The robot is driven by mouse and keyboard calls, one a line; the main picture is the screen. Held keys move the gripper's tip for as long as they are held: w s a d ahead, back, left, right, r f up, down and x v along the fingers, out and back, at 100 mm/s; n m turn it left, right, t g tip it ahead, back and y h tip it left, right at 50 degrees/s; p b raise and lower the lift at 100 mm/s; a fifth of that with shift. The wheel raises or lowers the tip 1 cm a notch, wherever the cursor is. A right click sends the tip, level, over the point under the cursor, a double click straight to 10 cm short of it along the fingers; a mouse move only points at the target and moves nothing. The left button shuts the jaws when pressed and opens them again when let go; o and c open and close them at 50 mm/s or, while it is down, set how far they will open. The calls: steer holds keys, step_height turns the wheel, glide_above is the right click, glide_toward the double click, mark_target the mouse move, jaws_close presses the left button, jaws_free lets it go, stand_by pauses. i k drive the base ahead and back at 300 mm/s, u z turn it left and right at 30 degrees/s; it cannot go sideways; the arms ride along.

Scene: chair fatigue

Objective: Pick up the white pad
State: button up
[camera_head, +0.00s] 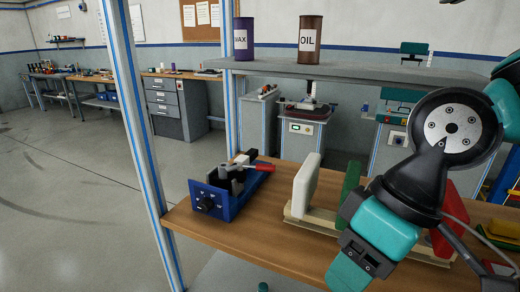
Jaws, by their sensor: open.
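The white pad (305,187) stands upright at the left end of a cream holder (312,221) on the wooden bench. A green pad (351,190) stands to its right, partly hidden by my arm. A red pad (447,232) stands further right, also partly covered by my arm. My gripper (346,276) is open, low in the picture, to the right of and nearer than the white pad. It looks apart from the white pad. Its fingertips are hard to make out, and I see nothing held in it.
A blue toolbox (216,198) with a red-handled tool stands left on the bench (265,240). A grey shelf (350,71) above carries a WAX can (243,42) and an OIL can (311,38). A blue-white post (140,125) rises at left. Bare bench lies between toolbox and holder.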

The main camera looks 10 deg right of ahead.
mark_target(304, 183)
steer(key=z, duration=2.2)
steer(key=k, duration=1)
steer(key=u, duration=1.1)
steer(key=i, duration=0.5)
steer(key=u, duration=0.05)
